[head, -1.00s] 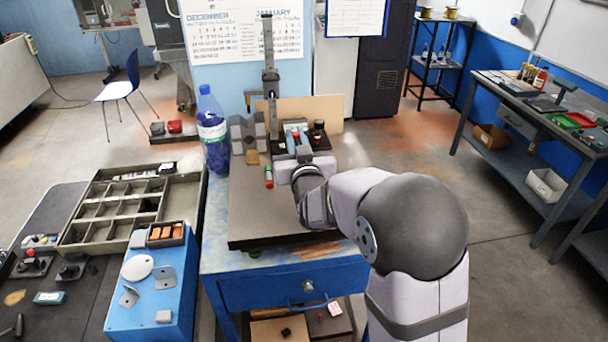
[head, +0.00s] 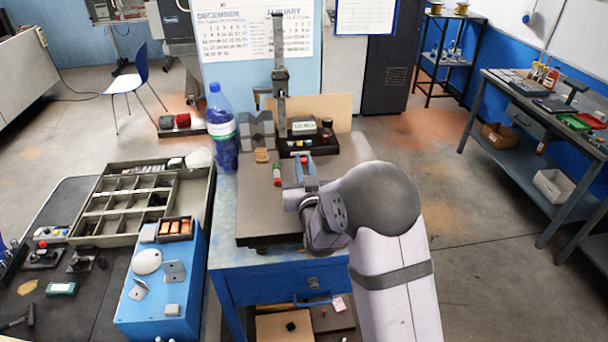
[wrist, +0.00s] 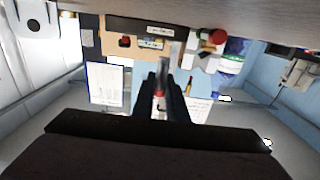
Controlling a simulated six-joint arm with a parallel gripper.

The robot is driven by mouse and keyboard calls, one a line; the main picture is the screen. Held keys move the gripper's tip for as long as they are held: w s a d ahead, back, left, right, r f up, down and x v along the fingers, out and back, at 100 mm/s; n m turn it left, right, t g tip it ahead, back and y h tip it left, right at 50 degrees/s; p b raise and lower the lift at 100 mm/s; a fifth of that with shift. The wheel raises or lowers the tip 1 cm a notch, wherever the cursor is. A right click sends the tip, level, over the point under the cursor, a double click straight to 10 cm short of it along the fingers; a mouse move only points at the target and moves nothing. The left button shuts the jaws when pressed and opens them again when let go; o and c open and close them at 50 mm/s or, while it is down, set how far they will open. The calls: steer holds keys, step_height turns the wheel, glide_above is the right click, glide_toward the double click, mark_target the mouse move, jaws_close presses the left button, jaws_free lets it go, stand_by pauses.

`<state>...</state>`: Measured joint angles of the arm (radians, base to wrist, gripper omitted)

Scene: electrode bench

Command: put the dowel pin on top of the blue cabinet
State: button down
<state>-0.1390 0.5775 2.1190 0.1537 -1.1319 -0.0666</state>
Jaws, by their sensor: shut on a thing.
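My gripper (head: 305,163) is over the dark plate on the blue bench, its fingers pointing away from the head camera. In the wrist view, my gripper (wrist: 162,85) is shut on a slim silvery piece, which I take as the dowel pin (wrist: 163,70); a red spot shows between the fingers. In the head view the pin is too small to make out surely. The blue cabinet (head: 190,300) is at the lower left, apart from my gripper. Its top holds a white disc (head: 147,261), grey brackets (head: 174,271) and a small tray of orange pieces (head: 175,229).
A red and green cylinder (head: 277,176) stands left of my gripper. Behind are a height stand (head: 280,90), a control box (head: 308,145) and grey blocks. A blue bottle (head: 222,130) and a compartment tray (head: 88,229) are to the left. The plate's front (head: 265,225) is clear.

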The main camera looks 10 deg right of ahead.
steer(key=shift+f+p, duration=0.7)
steer(key=shift+f, duration=1.3)
steer(key=shift+f, duration=0.1)
steer(key=shift+f+b, duration=0.2)
steer(key=shift+b, duration=0.15)
steer(key=c, duration=1.8)
jaws_free()
steer(key=shift+o, duration=0.2)
steer(key=shift+r, duration=0.15)
steer(key=shift+r+p, duration=0.2)
steer(key=shift+p, duration=0.25)
steer(key=s+b, duration=0.4)
steer(key=s, duration=0.8)
steer(key=shift+f, duration=0.15)
